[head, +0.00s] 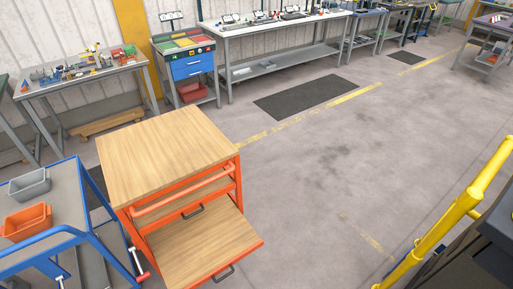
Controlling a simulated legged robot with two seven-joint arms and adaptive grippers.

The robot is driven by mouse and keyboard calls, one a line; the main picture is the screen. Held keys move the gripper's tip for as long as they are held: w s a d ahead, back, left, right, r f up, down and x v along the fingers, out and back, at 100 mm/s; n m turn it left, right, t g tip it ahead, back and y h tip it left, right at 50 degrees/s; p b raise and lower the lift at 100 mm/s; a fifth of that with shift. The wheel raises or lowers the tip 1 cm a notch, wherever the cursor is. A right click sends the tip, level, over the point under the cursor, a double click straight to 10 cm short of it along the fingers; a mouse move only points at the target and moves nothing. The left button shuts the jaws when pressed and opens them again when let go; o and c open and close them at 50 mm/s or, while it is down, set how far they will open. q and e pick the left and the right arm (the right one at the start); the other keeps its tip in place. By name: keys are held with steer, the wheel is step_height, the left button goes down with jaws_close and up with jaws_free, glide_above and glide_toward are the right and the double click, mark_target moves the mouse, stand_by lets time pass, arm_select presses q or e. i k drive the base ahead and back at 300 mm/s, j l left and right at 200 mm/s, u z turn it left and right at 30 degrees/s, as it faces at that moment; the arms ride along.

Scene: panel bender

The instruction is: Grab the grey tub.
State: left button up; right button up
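The grey tub (30,185) is a small open rectangular bin at the left edge of the head view. It stands upright on the grey top of a blue-framed cart (75,205), just behind an orange tub (27,221). It looks empty. Neither of my grippers shows in this view, so nothing is seen touching the tub.
An orange cabinet (165,155) with a wooden top stands right of the cart, its lower drawer (205,250) pulled out. A yellow rail (455,215) is at the right. Workbenches (275,22) line the wall. The middle floor is clear.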

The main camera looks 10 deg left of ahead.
mark_target(25, 187)
steer(key=u, duration=0.4)
steer(key=k+u, duration=0.15)
steer(key=u, duration=0.6)
steer(key=k+j, duration=0.05)
